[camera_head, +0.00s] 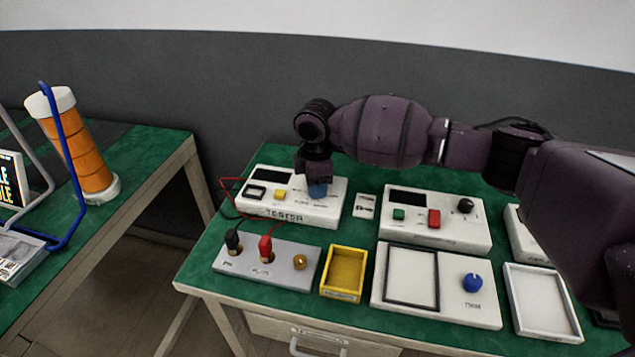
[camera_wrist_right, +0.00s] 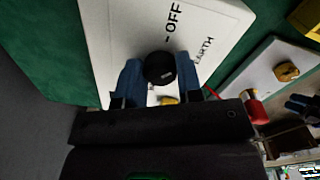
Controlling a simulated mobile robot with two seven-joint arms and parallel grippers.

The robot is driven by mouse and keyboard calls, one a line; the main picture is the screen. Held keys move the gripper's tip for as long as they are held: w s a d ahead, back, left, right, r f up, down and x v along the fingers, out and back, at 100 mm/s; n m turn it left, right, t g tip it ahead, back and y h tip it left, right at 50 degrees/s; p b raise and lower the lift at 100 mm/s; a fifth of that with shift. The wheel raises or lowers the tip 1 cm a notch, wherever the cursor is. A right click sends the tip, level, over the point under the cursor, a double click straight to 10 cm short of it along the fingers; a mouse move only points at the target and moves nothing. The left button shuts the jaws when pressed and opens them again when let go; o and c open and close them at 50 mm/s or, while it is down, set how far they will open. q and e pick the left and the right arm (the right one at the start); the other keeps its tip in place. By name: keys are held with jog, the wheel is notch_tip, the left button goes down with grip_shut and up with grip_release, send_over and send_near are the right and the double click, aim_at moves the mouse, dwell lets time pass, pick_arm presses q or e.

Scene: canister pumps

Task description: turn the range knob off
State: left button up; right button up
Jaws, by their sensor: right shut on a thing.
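A white instrument box (camera_head: 330,213) stands at the back left of the green table. My right gripper (camera_head: 317,188) reaches down onto its right part from above. In the right wrist view the round black range knob (camera_wrist_right: 159,67) sits between the blue fingers of my gripper (camera_wrist_right: 158,80), which are shut on it. The box face (camera_wrist_right: 115,30) beside the knob carries the words OFF, with a dash, and EARTH. In the head view my gripper hides the knob. I cannot tell which way the knob points. My left gripper is not in view.
A second white box (camera_head: 455,237) with a black knob (camera_head: 465,205) stands to the right. In front are a grey terminal block (camera_head: 285,274) with plugged leads, a yellow tray (camera_head: 343,292) and a white panel with a blue knob (camera_head: 472,282). A separate table holds an orange canister (camera_head: 85,160).

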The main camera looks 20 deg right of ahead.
jog(key=n, duration=0.2)
jog(key=shift+r+n, duration=0.1)
jog(key=shift+n, duration=0.3)
jog(key=n, duration=0.3)
jog(key=shift+p, duration=0.4)
jog(key=shift+n, duration=1.1)
